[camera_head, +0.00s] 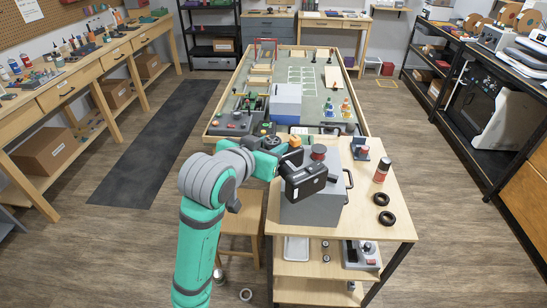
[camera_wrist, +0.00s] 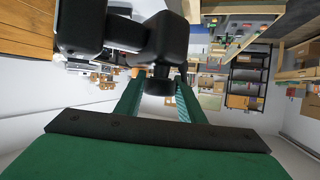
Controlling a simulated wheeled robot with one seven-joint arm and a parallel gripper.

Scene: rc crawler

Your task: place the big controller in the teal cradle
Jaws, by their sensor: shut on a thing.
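My gripper (camera_wrist: 160,96) has its two teal fingers closed around a narrow part of a black object, which I take to be the big controller (camera_wrist: 84,26). Its bulkier parts fill the top left of the wrist view, beyond the fingertips. In the head view a black boxy body (camera_head: 305,182) shows at the end of my arm, in front of the grey box; it seems to be the same object. The fingertips are not clear in the head view. I cannot pick out the teal cradle in either view.
A grey box (camera_head: 315,208) with a side handle stands on the near wooden table (camera_head: 385,180); a red-topped knob (camera_head: 318,152) is on it. Behind is a long green-topped bench (camera_head: 312,108) with many parts.

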